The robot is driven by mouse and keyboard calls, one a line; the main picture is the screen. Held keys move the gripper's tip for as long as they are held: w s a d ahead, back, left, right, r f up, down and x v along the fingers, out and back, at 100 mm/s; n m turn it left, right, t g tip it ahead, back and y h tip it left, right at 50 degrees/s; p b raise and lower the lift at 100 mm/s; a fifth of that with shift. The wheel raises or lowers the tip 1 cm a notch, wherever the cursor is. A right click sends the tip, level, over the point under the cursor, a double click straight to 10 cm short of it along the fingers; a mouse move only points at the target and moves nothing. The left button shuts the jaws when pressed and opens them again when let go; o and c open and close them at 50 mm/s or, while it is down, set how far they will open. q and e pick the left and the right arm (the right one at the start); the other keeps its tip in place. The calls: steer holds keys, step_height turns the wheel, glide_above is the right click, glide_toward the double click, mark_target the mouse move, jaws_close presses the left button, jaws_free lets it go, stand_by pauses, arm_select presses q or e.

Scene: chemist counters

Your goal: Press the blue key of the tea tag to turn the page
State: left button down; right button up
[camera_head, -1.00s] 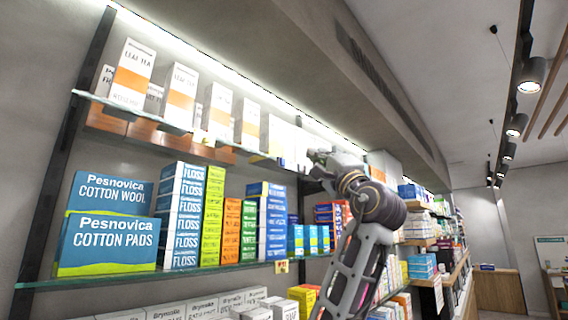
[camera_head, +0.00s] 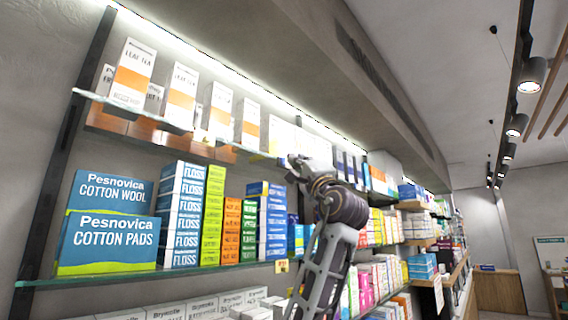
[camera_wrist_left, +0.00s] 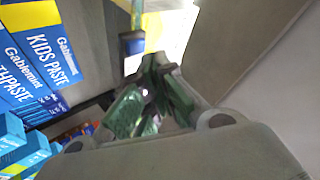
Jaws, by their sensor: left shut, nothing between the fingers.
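My left gripper (camera_head: 296,164) is at the front edge of the upper shelf, below the row of leaf tea boxes (camera_head: 181,97). In the left wrist view its dark green fingers (camera_wrist_left: 152,98) are shut with nothing between them. A small blue block (camera_wrist_left: 132,43) with a pale yellow strip beside it shows just beyond the fingertips, with a gap in the picture. I cannot tell for sure that it is the blue key of the tea tag. In the head view no blue key can be made out near the gripper. My right gripper is not in view.
The upper glass shelf (camera_head: 88,95) runs above a lower shelf (camera_head: 60,281) with cotton boxes (camera_head: 107,243) and floss stacks (camera_head: 181,217). Blue and yellow paste boxes (camera_wrist_left: 40,48) stand close left of the fingers in the wrist view. Open air lies right of the arm.

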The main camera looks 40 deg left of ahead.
arm_select(q)
steer(key=shift+a, duration=0.9)
stand_by(2.7)
steer(key=shift+d, duration=0.9)
stand_by(0.4)
steer(key=d, duration=0.5)
steer(key=shift+s, duration=0.2)
stand_by(0.4)
steer(key=shift+t, duration=0.3)
stand_by(0.5)
